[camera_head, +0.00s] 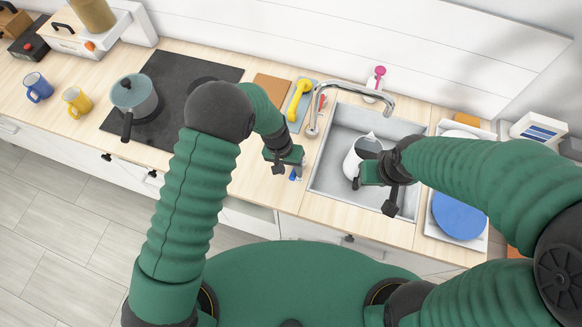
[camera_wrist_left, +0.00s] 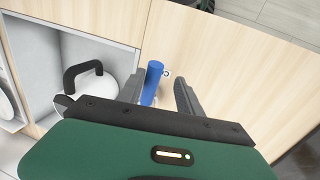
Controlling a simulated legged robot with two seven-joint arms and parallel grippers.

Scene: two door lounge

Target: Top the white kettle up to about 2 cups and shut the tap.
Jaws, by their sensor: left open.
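The white kettle (camera_head: 360,150) stands in the grey sink (camera_head: 328,182), partly hidden by my right arm. In the left wrist view the kettle (camera_wrist_left: 70,97) shows its black handle, with no gripper visible on it. The silver tap (camera_head: 345,86) arches from the counter over the sink. My left gripper (camera_head: 296,169) is open over the counter left of the sink.
A pink-topped item (camera_head: 379,74) stands behind the sink. A blue plate (camera_head: 458,215) is at the right. A pot (camera_head: 134,97) sits on the black cooktop (camera_head: 195,70).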

